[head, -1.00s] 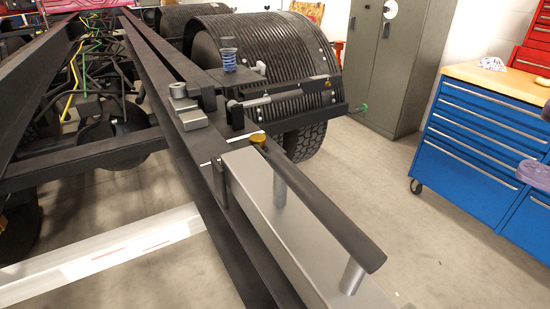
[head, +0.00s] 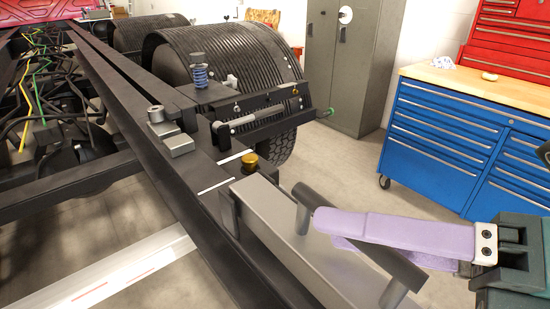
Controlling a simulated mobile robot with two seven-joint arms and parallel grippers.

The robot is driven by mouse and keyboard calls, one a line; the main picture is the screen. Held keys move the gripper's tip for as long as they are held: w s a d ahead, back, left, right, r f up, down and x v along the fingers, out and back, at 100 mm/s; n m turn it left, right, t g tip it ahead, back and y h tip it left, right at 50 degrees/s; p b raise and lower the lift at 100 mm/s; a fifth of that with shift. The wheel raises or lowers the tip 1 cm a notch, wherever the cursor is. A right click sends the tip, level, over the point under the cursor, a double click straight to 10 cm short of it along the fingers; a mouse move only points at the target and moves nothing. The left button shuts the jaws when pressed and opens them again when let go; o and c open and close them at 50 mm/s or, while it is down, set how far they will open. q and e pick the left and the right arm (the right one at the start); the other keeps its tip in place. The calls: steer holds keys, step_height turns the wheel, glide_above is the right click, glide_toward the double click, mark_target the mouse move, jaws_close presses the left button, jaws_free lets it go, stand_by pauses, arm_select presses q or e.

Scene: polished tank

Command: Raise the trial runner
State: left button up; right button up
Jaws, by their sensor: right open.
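A grey box-shaped beam (head: 262,215) with a long black handle bar (head: 402,270) on two grey posts lies along the black frame in the lower middle. No part is labelled, so I cannot tell for certain that this is the trial runner. My right gripper (head: 325,230) has purple fingers and comes in from the right. It is open. The fingers hide the bar's middle. I cannot tell whether they touch it. My left gripper is not in view.
A brass knob (head: 249,161) stands at the beam's far end. Beyond are a small cylinder linkage (head: 257,118), a blue spring (head: 200,76) and a ribbed black fender (head: 240,60) over a wheel. A blue drawer cabinet (head: 440,130) stands right; floor is clear before it.

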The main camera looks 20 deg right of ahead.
steer(key=shift+w+a+f, duration=0.1)
steer(key=shift+w+a, duration=0.2)
steer(key=shift+c, duration=0.3)
jaws_close()
stand_by(1.0)
